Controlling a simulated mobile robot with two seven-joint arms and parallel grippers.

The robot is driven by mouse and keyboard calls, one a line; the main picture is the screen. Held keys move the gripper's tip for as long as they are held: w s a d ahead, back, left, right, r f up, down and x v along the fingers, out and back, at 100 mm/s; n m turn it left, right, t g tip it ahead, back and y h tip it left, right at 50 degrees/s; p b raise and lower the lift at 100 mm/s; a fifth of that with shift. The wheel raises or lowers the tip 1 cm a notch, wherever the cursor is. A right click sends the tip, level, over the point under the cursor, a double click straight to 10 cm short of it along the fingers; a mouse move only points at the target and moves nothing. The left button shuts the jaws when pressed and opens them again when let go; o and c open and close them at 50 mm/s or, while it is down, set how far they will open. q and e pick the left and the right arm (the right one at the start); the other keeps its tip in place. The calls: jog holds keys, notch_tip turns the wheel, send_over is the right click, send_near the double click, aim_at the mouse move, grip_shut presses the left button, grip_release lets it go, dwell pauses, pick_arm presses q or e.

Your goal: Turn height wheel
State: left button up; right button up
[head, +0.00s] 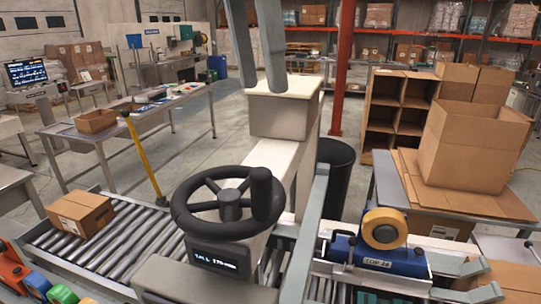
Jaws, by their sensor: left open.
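The black height wheel (230,206) sits low in the middle of the head view, on the beige body of a machine. It has a rim, spokes, a round hub and an upright black knob (266,195) on its right side. A small lit display (220,258) sits just below it; its text seems to start with "TALL", the rest is hard to read. My right gripper is not in view.
A beige machine head (284,108) stands behind the wheel. A roller conveyor (105,240) with a closed carton (80,214) lies left. A blue tape unit with a yellow roll (385,228) is right, by an open carton (470,145). A grey rail (305,235) runs beside the wheel.

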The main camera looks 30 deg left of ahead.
aim_at(260, 170)
pick_arm(q)
jog(key=shift+m+g+y, duration=0.3)
jog(key=shift+y, duration=0.6)
jog(key=f, duration=0.4)
jog(key=s+f, duration=0.1)
jog(key=f, duration=0.9)
jog(key=shift+s+d+f, duration=0.15)
jog(key=shift+d+f, duration=0.1)
jog(key=shift+d, duration=0.1)
grip_shut()
